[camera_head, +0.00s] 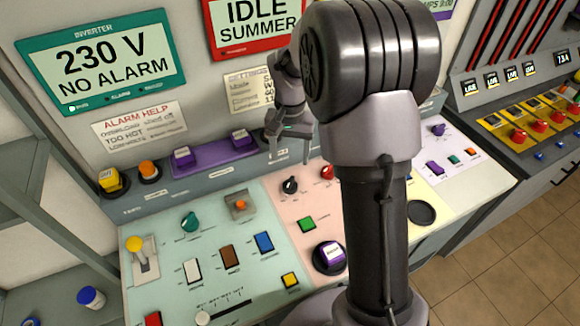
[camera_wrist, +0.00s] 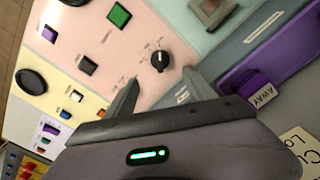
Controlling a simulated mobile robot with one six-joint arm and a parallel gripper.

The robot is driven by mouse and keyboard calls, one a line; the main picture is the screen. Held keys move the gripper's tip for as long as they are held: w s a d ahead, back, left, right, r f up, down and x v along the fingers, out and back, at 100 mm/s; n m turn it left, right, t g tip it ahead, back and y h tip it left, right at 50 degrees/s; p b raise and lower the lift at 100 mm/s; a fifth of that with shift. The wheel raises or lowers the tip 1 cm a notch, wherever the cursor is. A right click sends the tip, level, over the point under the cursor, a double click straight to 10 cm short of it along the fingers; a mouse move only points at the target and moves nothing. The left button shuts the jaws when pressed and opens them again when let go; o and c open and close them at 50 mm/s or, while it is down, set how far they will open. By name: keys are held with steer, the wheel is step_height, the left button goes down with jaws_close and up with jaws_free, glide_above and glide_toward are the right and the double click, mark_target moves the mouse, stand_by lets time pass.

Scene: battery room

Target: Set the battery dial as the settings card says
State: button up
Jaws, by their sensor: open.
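A small black dial (camera_head: 290,185) with a pale pointer mark sits on the pink panel of the sloped console. It also shows in the wrist view (camera_wrist: 160,60), with tick marks around it; its labels are too small to read. My gripper (camera_head: 290,142) is open and empty, above and behind the dial. In the wrist view its two fingertips (camera_wrist: 160,77) stand apart on either side below the dial, not touching it. The settings card (camera_head: 243,91) on the wall is partly hidden by my arm; lines beginning "Mode" and "Current" show, their values cut off.
A red-framed screen (camera_head: 258,22) reads "IDLE SUMMER". A green-framed screen (camera_head: 100,60) reads "230 V NO ALARM". A purple switch strip (camera_head: 212,155) lies behind.

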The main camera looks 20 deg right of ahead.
step_height(320, 180, up, 5)
steer(key=shift+r+p, duration=0.2)
steer(key=shift+p, duration=0.35)
